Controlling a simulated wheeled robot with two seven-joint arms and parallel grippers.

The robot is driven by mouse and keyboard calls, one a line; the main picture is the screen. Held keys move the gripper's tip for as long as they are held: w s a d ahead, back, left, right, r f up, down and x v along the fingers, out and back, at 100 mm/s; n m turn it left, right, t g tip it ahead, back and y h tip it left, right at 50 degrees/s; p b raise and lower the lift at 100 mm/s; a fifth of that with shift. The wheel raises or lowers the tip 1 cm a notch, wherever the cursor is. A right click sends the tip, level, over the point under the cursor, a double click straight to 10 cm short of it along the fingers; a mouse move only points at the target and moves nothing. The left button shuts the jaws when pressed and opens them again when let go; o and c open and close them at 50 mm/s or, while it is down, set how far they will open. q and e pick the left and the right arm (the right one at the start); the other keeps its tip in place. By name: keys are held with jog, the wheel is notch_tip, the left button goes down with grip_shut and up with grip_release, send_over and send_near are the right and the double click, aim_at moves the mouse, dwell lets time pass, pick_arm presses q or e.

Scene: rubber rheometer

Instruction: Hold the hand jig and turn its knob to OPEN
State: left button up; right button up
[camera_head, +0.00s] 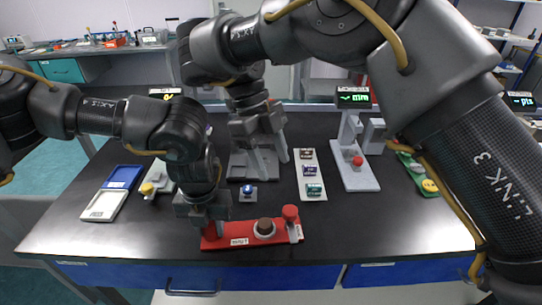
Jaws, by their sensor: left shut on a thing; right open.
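The hand jig (275,240) is a red bar with small white labels, lying near the front edge of the dark table. The label text is too small to read. My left gripper (208,227) is shut on the left end of the hand jig and partly hides it. My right gripper (267,162) is open and empty, behind and above the jig, apart from the knob.
A small block with a blue top (247,190) stands behind the jig. A pale tray of several small blocks (310,192) and a grey stand with a red knob and display (357,180) are to the right. A blue-and-white tray (103,206) lies left.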

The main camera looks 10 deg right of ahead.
dwell(0.4)
pick_arm(q)
jog(key=o, duration=1.2)
jog(key=shift+o, duration=0.2)
